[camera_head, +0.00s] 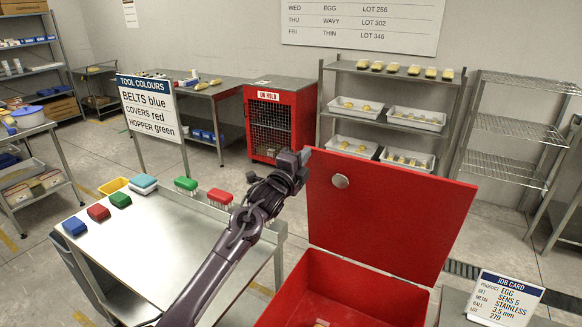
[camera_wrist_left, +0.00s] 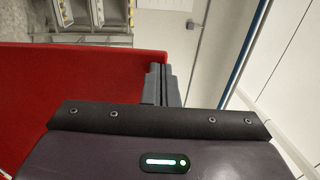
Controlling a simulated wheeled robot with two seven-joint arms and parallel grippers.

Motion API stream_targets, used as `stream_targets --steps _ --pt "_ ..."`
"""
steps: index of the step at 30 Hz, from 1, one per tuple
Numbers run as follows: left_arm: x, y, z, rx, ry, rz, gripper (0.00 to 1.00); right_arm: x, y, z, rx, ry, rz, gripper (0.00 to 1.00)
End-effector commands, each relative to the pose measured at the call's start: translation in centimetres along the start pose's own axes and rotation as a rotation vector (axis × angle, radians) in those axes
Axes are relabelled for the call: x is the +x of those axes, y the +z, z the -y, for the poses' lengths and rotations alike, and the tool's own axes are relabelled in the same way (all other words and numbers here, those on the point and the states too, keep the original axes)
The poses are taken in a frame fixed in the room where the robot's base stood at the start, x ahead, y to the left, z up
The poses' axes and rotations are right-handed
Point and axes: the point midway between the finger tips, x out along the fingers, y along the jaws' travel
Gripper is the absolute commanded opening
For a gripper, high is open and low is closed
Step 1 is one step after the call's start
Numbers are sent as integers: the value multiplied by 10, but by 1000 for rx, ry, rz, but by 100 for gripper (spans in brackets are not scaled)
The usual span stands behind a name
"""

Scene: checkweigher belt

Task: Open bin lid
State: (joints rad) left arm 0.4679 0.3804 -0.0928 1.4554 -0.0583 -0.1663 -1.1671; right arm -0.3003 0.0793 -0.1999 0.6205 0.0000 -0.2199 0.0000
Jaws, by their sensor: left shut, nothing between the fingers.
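A red bin (camera_head: 290,296) stands at the lower middle of the head view. Its red lid (camera_head: 400,215) is raised and stands steeply tilted up behind the opening, with a round pale knob (camera_head: 340,181) on the face towards me. My left gripper (camera_head: 304,155) is at the lid's upper left corner, shut and empty. Whether it touches the lid I cannot tell. In the left wrist view the shut fingers (camera_wrist_left: 160,85) lie by the edge of the red lid (camera_wrist_left: 70,100). My right gripper is not in view.
A steel table (camera_head: 150,245) with coloured brushes (camera_head: 120,199) stands left of the bin. A sign on tool colours (camera_head: 150,105) rises behind it. A job card (camera_head: 505,298) stands right of the bin. A red mesh cage (camera_head: 280,120) and shelves with trays (camera_head: 415,119) stand behind.

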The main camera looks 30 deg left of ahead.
Motion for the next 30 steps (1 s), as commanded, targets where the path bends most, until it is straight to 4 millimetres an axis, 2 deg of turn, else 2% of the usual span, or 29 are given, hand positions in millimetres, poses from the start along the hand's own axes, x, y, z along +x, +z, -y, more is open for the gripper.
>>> stream_targets --steps 3,10,30 --pt "20 1 3 -1 43 1 0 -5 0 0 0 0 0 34" --pt "40 0 1 -1 93 0 0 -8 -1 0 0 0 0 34" --pt "45 0 0 -1 105 -1 0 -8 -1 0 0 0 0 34"
